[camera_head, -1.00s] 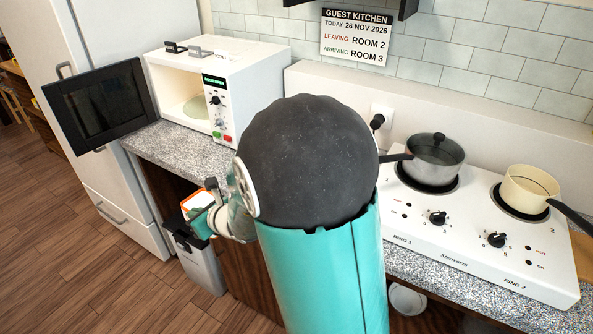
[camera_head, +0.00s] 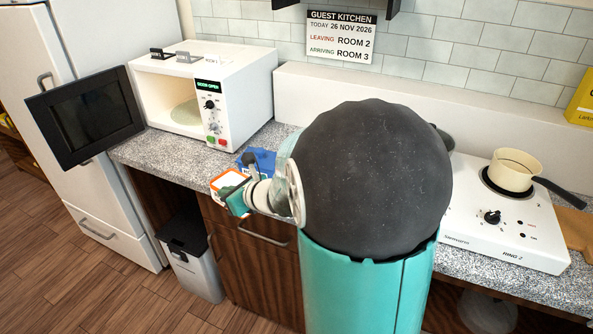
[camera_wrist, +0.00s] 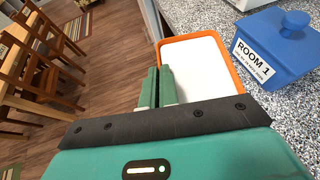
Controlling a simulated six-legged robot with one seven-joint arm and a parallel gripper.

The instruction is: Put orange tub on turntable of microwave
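The orange tub (camera_head: 228,179), with an orange rim and white inside, is held at its edge by my gripper (camera_head: 238,196). It also shows in the wrist view (camera_wrist: 205,65), where the green fingers (camera_wrist: 159,88) are close together on its left wall. The tub is in front of the counter's front edge, short of the microwave. The white microwave (camera_head: 245,95) stands on the counter at upper left, its black door (camera_head: 85,117) swung open to the left. The pale round turntable (camera_head: 186,112) shows inside, with nothing seen on it.
A blue lidded box marked ROOM 1 (camera_wrist: 275,50) is on the speckled counter (camera_head: 185,153) beside the tub. A hob with a cream pan (camera_head: 514,172) is at right. A bin (camera_head: 190,250) stands below. My arm hides part of the counter.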

